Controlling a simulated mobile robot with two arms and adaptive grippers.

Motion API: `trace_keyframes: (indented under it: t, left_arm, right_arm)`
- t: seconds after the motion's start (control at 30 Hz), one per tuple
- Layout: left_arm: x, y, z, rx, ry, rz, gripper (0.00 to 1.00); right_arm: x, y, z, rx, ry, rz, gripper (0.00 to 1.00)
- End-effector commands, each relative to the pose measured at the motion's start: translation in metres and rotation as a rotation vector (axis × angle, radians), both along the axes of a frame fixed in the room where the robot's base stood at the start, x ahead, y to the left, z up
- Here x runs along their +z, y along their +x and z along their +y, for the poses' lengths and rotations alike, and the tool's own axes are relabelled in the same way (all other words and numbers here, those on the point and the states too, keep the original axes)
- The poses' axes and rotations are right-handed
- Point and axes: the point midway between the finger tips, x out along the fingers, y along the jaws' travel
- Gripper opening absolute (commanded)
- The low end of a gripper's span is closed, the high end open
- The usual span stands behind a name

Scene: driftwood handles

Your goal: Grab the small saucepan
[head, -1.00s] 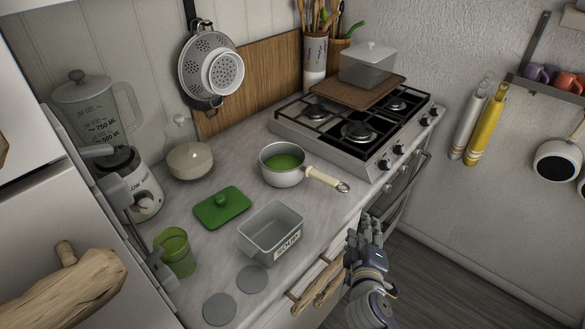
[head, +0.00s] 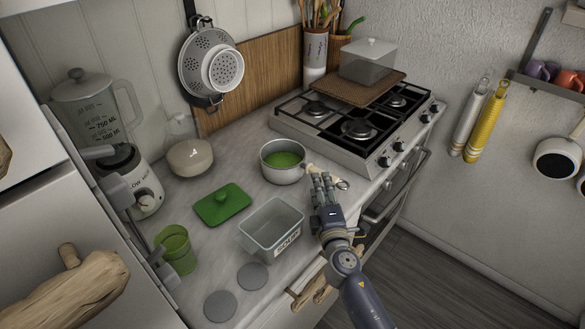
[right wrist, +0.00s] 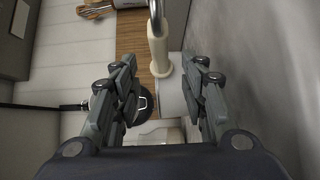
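The small saucepan (head: 283,172) stands upright on the counter left of the stove, with green contents. Its cream handle points right toward the counter's front edge and ends in a metal loop (head: 343,185). My right gripper (head: 322,180) is at the handle in the head view and hides much of it. In the right wrist view, the fingers of my right gripper (right wrist: 164,62) are spread, with the cream handle (right wrist: 158,52) showing between and beyond their tips. I cannot tell whether they touch it. My left gripper is not in view.
A grey bin (head: 270,235) stands in front of the saucepan, and a green lid (head: 222,204) lies to its left. The stove (head: 355,125) is behind right. A green cup (head: 175,250) and a blender (head: 130,175) stand farther left.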

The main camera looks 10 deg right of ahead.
Motion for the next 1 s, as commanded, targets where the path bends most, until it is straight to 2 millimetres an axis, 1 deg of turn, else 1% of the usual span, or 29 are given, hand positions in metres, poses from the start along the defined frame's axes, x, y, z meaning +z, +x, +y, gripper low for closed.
trace_keyframes:
  t: [0.2,0.3,0.4,0.6,0.63,0.67,0.7,0.8,0.97,1.0]
  left_arm:
    - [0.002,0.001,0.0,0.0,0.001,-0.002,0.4]
    - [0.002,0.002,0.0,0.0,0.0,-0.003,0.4]
    - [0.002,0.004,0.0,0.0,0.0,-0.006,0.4]
    - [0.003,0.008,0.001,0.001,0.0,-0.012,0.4]
    - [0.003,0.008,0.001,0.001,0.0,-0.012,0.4]
    - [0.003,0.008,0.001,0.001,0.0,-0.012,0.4]
    - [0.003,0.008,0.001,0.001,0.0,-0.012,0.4]
    - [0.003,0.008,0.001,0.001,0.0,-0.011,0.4]
    - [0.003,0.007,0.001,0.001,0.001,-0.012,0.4]
    - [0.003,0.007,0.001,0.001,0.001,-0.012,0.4]
  right_arm:
    - [0.0,0.031,-0.004,-0.001,0.0,-0.001,0.4]
    - [-0.001,0.041,-0.005,-0.001,-0.001,-0.001,0.4]
    - [-0.002,0.046,-0.005,-0.001,0.0,0.001,0.4]
    - [-0.001,0.046,-0.005,-0.001,0.001,0.001,0.4]
    - [-0.001,0.046,-0.005,-0.001,0.001,0.001,0.35]
    - [-0.001,0.046,-0.005,-0.001,0.001,0.001,0.29]
    - [-0.001,0.046,-0.005,-0.001,0.001,0.001,0.2]
    - [-0.001,0.046,-0.005,-0.001,0.001,0.001,0.0]
    - [-0.002,0.046,-0.005,-0.002,0.001,0.001,0.0]
    - [0.003,0.047,-0.005,-0.001,0.004,-0.006,0.0]
